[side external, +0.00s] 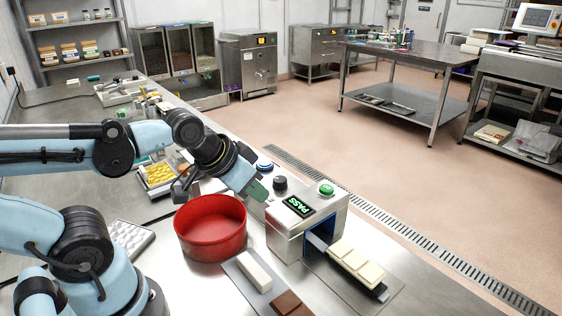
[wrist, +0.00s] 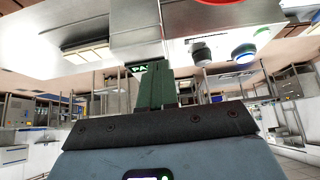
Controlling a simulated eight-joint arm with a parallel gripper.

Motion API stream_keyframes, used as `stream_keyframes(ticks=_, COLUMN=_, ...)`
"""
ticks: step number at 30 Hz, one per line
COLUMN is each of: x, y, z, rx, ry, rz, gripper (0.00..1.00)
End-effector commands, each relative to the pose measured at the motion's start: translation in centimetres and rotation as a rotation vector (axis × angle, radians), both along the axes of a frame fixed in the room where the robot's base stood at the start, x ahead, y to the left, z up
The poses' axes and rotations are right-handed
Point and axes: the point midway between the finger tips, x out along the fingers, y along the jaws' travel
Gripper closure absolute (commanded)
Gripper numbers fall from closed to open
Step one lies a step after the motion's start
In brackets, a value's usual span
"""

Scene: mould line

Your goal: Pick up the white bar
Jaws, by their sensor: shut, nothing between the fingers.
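A plain white bar (side external: 253,271) lies on a flat grey strip (side external: 238,276) on the steel bench, in front of the red bowl in the side view. A cream-white segmented bar (side external: 357,262) rests on a dark tray at the mouth of the inspection machine (side external: 308,222); a pale bar also shows in the wrist view (wrist: 88,52). My gripper (side external: 259,191) has green fingers and is raised beside the machine's left back corner, above and behind the red bowl, apart from both bars. In the wrist view the fingers (wrist: 157,88) are together and empty.
The red bowl (side external: 210,228) stands between my arm and the machine. A brown bar (side external: 290,304) lies at the strip's near end. The machine carries a black knob (side external: 280,184), a green button (side external: 326,188) and a lit PASS display (side external: 298,206). A white mould (side external: 130,237) lies left.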

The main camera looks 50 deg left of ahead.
Motion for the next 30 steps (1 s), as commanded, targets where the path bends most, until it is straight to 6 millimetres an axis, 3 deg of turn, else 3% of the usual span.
stream_keyframes(ticks=6, x=0.00, y=0.00, z=0.00, rx=0.000, ry=0.000, rz=0.000, gripper=0.97)
stream_keyframes(ticks=21, x=0.00, y=0.00, z=0.00, rx=0.000, ry=0.000, rz=0.000, gripper=0.20)
stream_keyframes(ticks=30, x=0.04, y=-0.03, z=0.04, rx=0.002, ry=0.002, rz=-0.005, gripper=0.18)
